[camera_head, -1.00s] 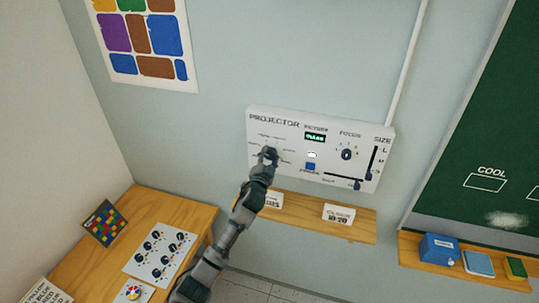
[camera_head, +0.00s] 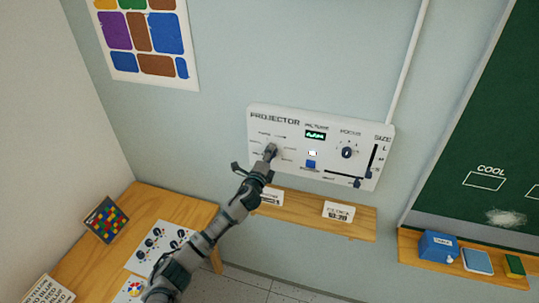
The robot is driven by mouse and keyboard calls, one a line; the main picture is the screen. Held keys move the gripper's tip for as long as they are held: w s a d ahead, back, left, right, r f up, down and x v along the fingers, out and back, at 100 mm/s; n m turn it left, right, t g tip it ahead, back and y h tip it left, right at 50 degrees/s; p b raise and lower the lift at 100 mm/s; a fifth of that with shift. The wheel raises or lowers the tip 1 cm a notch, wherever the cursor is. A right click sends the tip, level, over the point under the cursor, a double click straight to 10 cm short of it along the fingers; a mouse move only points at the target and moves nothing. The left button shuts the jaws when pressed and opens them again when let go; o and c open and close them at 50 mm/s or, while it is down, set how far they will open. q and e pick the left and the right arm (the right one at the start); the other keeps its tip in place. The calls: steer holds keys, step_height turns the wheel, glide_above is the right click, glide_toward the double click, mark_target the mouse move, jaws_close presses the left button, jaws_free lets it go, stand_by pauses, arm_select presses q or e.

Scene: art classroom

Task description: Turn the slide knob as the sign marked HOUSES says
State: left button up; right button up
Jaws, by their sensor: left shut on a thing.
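The white projector panel (camera_head: 219,0) is not the spot to mark; the panel marked PROJECTOR (camera_head: 290,122) is fixed on the wall. My left gripper (camera_head: 270,153) is shut on the slide knob at the panel's left side, and its fingers hide most of the knob. Small blurred labels surround the knob. A small green-lit display (camera_head: 315,135) sits right of it; its word is too small to read. Two small signs stand on the shelf below: a left sign (camera_head: 271,198), partly behind my arm, and a right sign (camera_head: 338,210). I cannot read HOUSES on either. My right gripper is not in view.
A focus knob (camera_head: 347,153), a blue button (camera_head: 311,164) and sliders share the panel. The wooden shelf (camera_head: 310,214) juts out below. A green chalkboard (camera_head: 490,130) is at right.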

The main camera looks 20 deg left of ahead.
arm_select(q)
steer(key=shift+s+f+m+g+h, duration=0.1)
steer(key=shift+f+m+g+h, duration=0.1)
steer(key=shift+m, duration=2.85)
steer(key=shift+w+f+m+g+h, duration=0.1)
steer(key=shift+m+g, duration=0.1)
steer(key=shift+m, duration=2.9)
steer(key=shift+s+f+m+g+h, duration=0.1)
steer(key=shift+m+g, duration=0.1)
steer(key=shift+m, duration=2.85)
steer(key=o, duration=1)
steer(key=shift+c, duration=0.2)
steer(key=shift+o, duration=1)
steer(key=shift+a+r, duration=0.1)
steer(key=shift+r, duration=0.05)
